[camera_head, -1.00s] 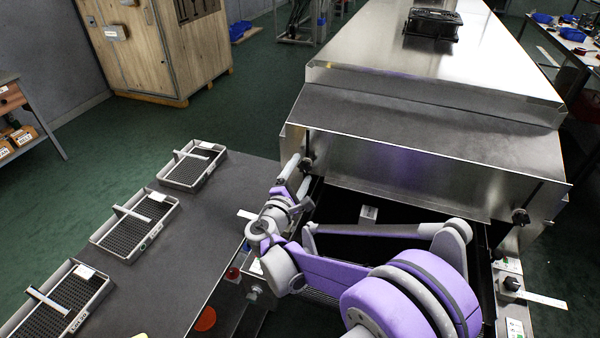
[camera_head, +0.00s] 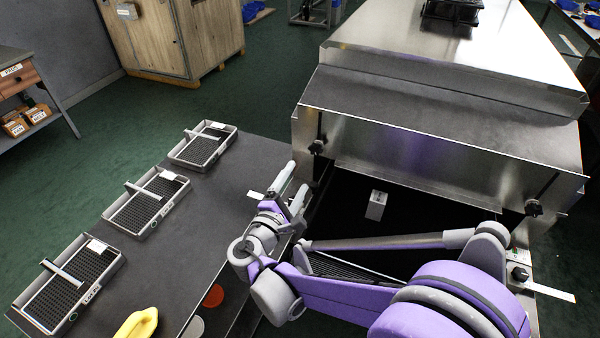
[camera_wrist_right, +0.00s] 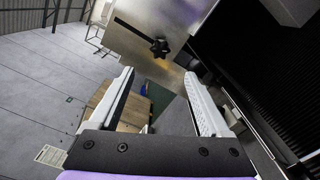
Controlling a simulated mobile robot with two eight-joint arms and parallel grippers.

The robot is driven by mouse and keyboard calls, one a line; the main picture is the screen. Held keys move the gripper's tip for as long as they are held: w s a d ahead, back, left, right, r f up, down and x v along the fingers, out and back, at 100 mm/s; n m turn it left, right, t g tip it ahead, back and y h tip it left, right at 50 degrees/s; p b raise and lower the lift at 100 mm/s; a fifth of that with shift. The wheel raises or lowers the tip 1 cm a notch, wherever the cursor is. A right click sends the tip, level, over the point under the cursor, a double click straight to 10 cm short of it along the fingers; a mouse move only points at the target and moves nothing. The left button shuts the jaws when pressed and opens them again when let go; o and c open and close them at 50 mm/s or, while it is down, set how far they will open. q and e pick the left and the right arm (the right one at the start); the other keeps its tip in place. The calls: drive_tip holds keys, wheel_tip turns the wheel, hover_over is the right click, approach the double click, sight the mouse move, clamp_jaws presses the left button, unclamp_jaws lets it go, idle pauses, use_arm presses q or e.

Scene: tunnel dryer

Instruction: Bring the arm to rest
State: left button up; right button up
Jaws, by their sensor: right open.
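My right arm, purple and grey, reaches in from the lower right in the head view. Its right gripper (camera_head: 292,184) is open and empty, with pale fingers pointing away. It hovers over the right edge of the dark table (camera_head: 207,235), in front of the steel dryer's (camera_head: 430,140) left corner. In the right wrist view the two fingers (camera_wrist_right: 158,76) stand wide apart with nothing between them. A black knob (camera_wrist_right: 160,48) on a steel panel shows beyond them. My left gripper is out of view.
Three wire-mesh trays (camera_head: 22,306) with handles stand along the table's left side. A yellow banana-like object (camera_head: 137,324) and a red disc (camera_head: 214,296) are at the front. A small white-grey block (camera_head: 376,205) sits in the dark area before the dryer.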

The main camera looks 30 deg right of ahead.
idle(0.5)
drive_tip(key=s+d+f+m+g+y+p, duration=0.1)
drive_tip(key=s+d+m+g+y+p, duration=0.15)
drive_tip(key=s, duration=0.25)
drive_tip(key=s+d+f+m+g+y+p, duration=0.1)
drive_tip(key=s+f+m+g+y+p, duration=0.1)
drive_tip(key=s+m+g+y, duration=0.3)
drive_tip(key=s+a+m+t+y+p, duration=0.1)
drive_tip(key=s+a+m+y+p, duration=0.2)
drive_tip(key=s+a+m+y, duration=0.3)
drive_tip(key=s+a, duration=0.3)
drive_tip(key=s, duration=0.2)
drive_tip(key=shift+s+a+f+p, duration=0.15)
drive_tip(key=shift+s+f+p, duration=0.1)
drive_tip(key=shift+p, duration=0.15)
